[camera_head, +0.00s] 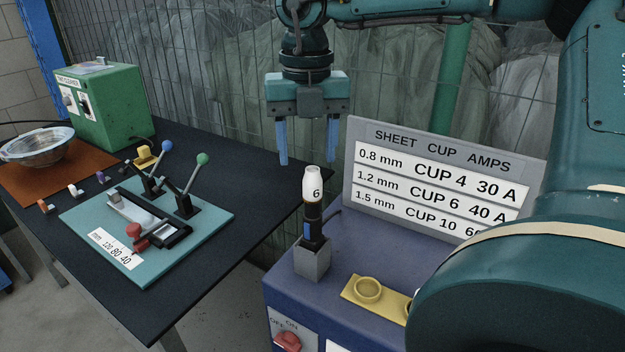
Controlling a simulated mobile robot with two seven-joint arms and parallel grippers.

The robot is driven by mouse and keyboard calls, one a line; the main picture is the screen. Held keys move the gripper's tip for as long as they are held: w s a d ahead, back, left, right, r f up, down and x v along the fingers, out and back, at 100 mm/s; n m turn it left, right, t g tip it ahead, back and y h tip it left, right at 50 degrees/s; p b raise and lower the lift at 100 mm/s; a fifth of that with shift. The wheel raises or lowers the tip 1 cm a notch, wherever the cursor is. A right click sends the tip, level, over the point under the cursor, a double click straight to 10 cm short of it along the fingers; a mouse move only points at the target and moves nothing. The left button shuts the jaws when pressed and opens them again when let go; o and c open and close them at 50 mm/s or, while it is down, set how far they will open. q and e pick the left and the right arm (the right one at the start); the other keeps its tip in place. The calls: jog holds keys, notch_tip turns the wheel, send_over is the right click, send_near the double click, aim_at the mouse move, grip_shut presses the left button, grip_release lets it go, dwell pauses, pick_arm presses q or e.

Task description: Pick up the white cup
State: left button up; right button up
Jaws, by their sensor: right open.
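The white cup (313,184), marked with a 6, sits upright on top of a black torch (313,220). The torch stands in a grey block holder (312,262) on the blue machine (345,245). My right gripper (308,160) points straight down, its two blue fingers apart and nothing between them. In the picture its fingertips are just above the cup, one to each side; how far they are from it in depth is hard to tell. My left gripper is not in view.
A sign (435,180) listing cup sizes stands behind the torch. The dark table (245,170) at left bears a teal lever fixture (215,215), a green box (110,115) and a glass bowl (40,150). A wire fence runs behind.

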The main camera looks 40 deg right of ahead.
aim_at(313, 168)
jog(key=f, duration=0.3)
jog(key=f+p, duration=0.1)
jog(key=f, duration=0.1)
jog(key=shift+s+d, duration=0.3)
jog(key=shift+d, duration=0.05)
jog(key=shift+f, duration=0.25)
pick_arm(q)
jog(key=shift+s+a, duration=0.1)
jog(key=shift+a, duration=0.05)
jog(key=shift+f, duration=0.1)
pick_arm(e)
jog(key=c, duration=1.1)
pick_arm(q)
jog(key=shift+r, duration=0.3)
pick_arm(e)
jog(key=shift+c, duration=0.2)
notch_tip(313, 168, up, 10)
jog(key=shift+f+b, duration=0.1)
jog(key=shift+b, duration=0.2)
pick_arm(q)
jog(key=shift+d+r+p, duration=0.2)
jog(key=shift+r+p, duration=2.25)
jog(key=shift+p, duration=0.1)
pick_arm(e)
notch_tip(313, 168, up, 7)
jog(key=shift+f, duration=0.2)
